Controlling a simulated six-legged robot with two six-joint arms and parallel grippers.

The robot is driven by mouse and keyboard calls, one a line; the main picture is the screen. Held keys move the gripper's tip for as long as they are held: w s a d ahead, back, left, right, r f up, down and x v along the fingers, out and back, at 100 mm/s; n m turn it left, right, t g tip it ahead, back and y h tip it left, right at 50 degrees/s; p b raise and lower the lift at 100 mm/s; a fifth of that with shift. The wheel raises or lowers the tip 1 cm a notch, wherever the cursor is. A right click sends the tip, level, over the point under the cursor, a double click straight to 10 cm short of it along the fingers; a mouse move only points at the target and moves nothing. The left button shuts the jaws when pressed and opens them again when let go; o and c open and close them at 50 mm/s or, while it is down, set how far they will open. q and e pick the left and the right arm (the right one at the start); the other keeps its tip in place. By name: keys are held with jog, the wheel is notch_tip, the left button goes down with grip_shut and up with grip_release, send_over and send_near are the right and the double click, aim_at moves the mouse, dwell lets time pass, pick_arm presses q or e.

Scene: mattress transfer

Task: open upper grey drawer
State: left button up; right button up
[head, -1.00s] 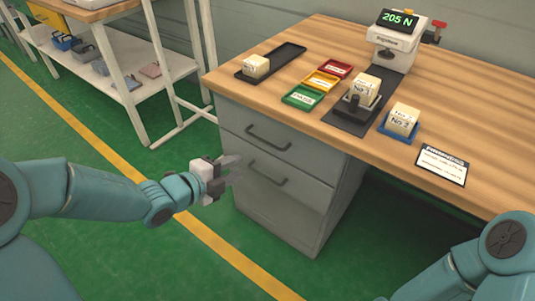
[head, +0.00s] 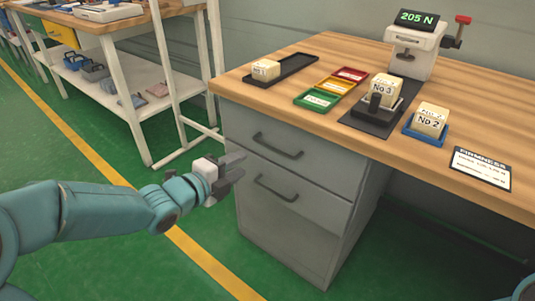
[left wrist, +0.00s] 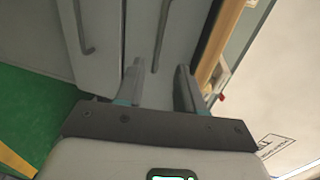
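The grey drawer cabinet stands under the wooden desk. Its upper grey drawer (head: 300,160) is closed, with a dark bar handle (head: 277,146) across its front. The lower drawer (head: 290,215) is also closed and has a similar handle (head: 275,189). My left gripper (head: 238,169) is open and empty, in front of the cabinet's left side, left of the handles and apart from them. In the left wrist view, its two spread fingers (left wrist: 157,84) point at the drawer fronts, with the upper handle (left wrist: 160,36) ahead between them and the lower handle (left wrist: 82,28) to the left. My right gripper is out of view.
On the desk (head: 340,138) are a black tray (head: 298,66), coloured trays (head: 332,87), numbered blocks (head: 386,86), a firmness card (head: 481,168) and a gauge reading 205 N (head: 415,45). A white-framed bench (head: 110,70) stands at left. Green floor (head: 130,270) lies open before the cabinet.

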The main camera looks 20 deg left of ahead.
pick_arm(q)
jog(key=b+x, duration=0.2)
jog(key=x, duration=1)
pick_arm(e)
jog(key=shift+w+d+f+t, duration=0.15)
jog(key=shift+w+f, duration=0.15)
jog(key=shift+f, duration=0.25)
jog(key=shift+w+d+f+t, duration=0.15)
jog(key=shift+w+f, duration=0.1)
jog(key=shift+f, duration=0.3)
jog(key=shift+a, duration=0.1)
pick_arm(q)
grip_shut()
